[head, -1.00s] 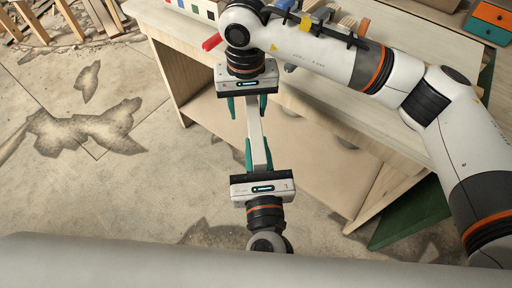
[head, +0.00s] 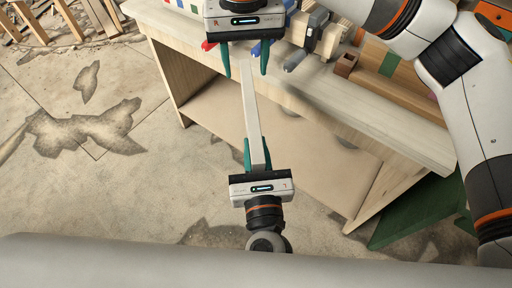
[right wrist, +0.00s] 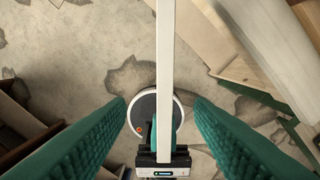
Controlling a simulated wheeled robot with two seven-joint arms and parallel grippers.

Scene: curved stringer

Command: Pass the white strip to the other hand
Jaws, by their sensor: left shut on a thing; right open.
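The white strip (head: 250,100) is a long, narrow, pale bar. My left gripper (head: 257,148), the lower one, is shut on its near end. The strip points away from it, up the head view. My right gripper (head: 245,72), the upper one, is open, its two green fingers at either side of the strip's far end in that view. In the right wrist view the strip (right wrist: 165,70) runs between the spread green fingers, touching neither. My left gripper (right wrist: 163,152) shows at the bottom there. How far the right fingers are above the strip is unclear.
A pale wooden workbench (head: 180,30) stands behind and right, with tools, including a grey-handled one (head: 300,50), and wooden blocks on top. A green board (head: 410,215) leans at its right end. Open concrete floor (head: 110,190) lies to the left.

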